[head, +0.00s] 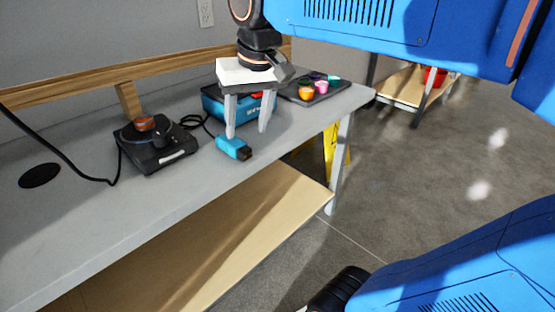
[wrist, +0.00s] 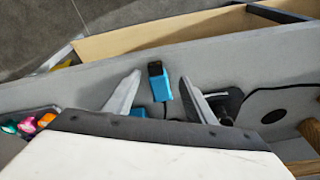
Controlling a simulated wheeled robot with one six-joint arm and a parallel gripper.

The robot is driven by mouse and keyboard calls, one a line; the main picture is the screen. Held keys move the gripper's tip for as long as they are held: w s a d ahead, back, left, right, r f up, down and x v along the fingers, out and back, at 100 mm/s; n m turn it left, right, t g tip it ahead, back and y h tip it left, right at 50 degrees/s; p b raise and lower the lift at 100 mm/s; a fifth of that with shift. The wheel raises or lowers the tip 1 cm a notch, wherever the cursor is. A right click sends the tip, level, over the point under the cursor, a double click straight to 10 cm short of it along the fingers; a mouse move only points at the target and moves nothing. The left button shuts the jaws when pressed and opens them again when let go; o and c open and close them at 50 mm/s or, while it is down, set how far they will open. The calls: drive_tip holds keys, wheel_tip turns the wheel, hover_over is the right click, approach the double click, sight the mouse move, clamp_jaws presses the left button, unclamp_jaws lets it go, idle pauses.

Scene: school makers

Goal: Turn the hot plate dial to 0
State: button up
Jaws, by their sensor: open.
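The hot plate (head: 155,160), a black square unit on the grey bench, stands left of my gripper. In the wrist view, the fingers of my gripper (wrist: 160,78) are spread, and the hot plate (wrist: 236,98) shows partly hidden behind the right finger.
A small blue tool with a black end (head: 233,147) lies by my fingertips; it also shows in the wrist view (wrist: 161,89). A blue case (head: 212,104) and a dark tray (head: 333,92) of coloured pots stand behind. Cables run beside the hot plate. The front left bench is clear.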

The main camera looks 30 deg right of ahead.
drive_tip(key=s+d+f+t, duration=0.1)
drive_tip(key=s+d+f, duration=0.3)
drive_tip(key=s+f, duration=0.2)
drive_tip(key=shift+f, duration=0.85)
drive_tip(key=shift+s, duration=0.1)
drive_tip(key=s+d+f+t, duration=0.1)
drive_tip(key=s+d+f, duration=0.1)
drive_tip(key=s+f, duration=0.3)
wheel_tip(320, 180, down, 3)
drive_tip(key=shift+s+d+r+n+h, duration=0.1)
drive_tip(key=shift+s+d+n+h, duration=0.15)
drive_tip(key=shift+n+h, duration=0.15)
